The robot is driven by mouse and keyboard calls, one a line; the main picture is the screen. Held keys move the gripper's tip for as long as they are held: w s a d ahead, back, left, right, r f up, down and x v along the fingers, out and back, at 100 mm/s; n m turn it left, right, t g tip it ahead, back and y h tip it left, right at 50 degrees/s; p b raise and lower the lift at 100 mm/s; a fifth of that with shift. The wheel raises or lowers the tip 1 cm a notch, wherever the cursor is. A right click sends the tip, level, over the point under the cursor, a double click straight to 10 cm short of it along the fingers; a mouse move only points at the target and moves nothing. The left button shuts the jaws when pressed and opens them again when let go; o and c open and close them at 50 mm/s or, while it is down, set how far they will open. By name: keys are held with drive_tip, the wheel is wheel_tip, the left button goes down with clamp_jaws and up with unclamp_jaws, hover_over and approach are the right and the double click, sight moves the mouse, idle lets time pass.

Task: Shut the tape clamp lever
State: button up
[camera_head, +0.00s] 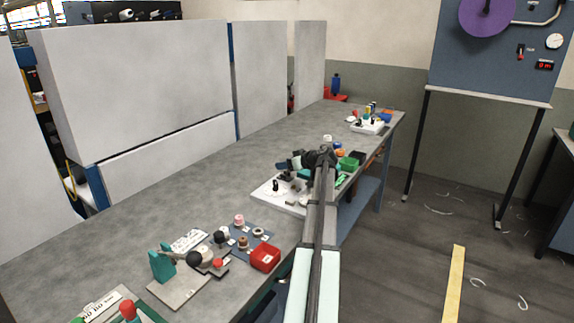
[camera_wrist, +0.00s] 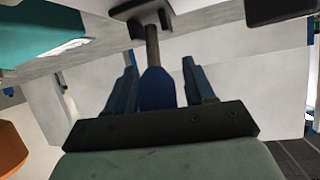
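A lever with a blue handle (camera_wrist: 156,92) and a metal rod shows in the wrist view. Its rod runs up to a dark block (camera_wrist: 140,12); I take it for the tape clamp lever. My gripper (camera_wrist: 160,75) is open, with one finger on each side of the blue handle and narrow gaps showing. In the head view my gripper (camera_head: 297,162) is over the white base plate (camera_head: 267,195) at the right bench edge. My arm and gripper hide much of this station there, and the lever cannot be made out clearly.
A teal block (camera_wrist: 45,30) is at the upper left of the wrist view, and an orange part (camera_wrist: 10,148) at lower left. On the bench (camera_head: 130,240) stand a red bin (camera_head: 265,257), a teal stand (camera_head: 161,263) and a green bin (camera_head: 348,163). The bench's left middle is clear.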

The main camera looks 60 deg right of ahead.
drive_tip(key=shift+o, duration=0.2)
drive_tip(key=shift+s, duration=0.1)
drive_tip(key=v, duration=1.3)
drive_tip(key=shift+s, duration=0.35)
drive_tip(key=shift+r, duration=0.1)
